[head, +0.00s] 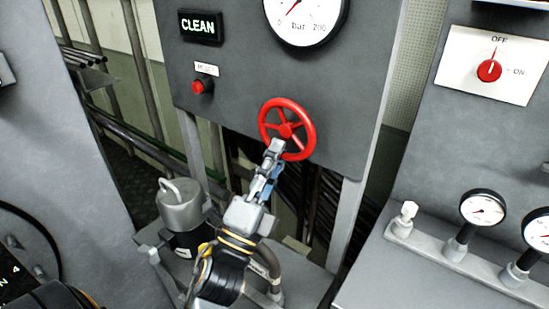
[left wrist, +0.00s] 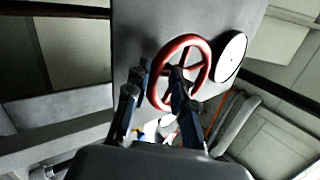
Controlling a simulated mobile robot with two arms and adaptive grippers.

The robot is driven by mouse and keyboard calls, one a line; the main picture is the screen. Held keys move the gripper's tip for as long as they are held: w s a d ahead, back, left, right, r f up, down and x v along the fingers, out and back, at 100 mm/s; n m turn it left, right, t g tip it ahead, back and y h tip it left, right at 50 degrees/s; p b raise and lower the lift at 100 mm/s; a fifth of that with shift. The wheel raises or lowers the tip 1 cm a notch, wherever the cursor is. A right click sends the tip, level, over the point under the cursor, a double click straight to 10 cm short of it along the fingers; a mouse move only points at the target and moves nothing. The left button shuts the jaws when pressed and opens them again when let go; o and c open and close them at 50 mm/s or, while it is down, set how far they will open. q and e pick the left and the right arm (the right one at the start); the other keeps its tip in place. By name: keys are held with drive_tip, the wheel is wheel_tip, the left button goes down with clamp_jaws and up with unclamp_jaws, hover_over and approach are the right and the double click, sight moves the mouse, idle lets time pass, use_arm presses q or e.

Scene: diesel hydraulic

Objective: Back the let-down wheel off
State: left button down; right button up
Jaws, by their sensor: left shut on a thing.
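The let-down wheel (head: 286,130), a red spoked handwheel, is mounted on the lower part of a grey upright panel. It also shows in the left wrist view (left wrist: 207,57), where a finger covers part of its hub and spokes. My left gripper (head: 274,149) reaches up from below and is shut on the lower left of the wheel's rim. In the left wrist view its two fingers (left wrist: 157,78) stand on either side of the near part of the rim. My right gripper is not in view.
Above the wheel are a round pressure gauge (head: 305,12) with its needle low, a lit CLEAN sign (head: 199,26) and a red button (head: 201,86). A grey pump-like unit (head: 181,205) stands below left. An OFF/ON switch (head: 489,70) and small gauges (head: 483,209) are at right.

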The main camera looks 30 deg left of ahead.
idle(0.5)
use_arm(q)
drive_tip(key=c, duration=1.2)
unclamp_jaws()
drive_tip(key=shift+w, duration=0.15)
drive_tip(key=shift+m+h, duration=0.4)
drive_tip(key=shift+m, duration=0.1)
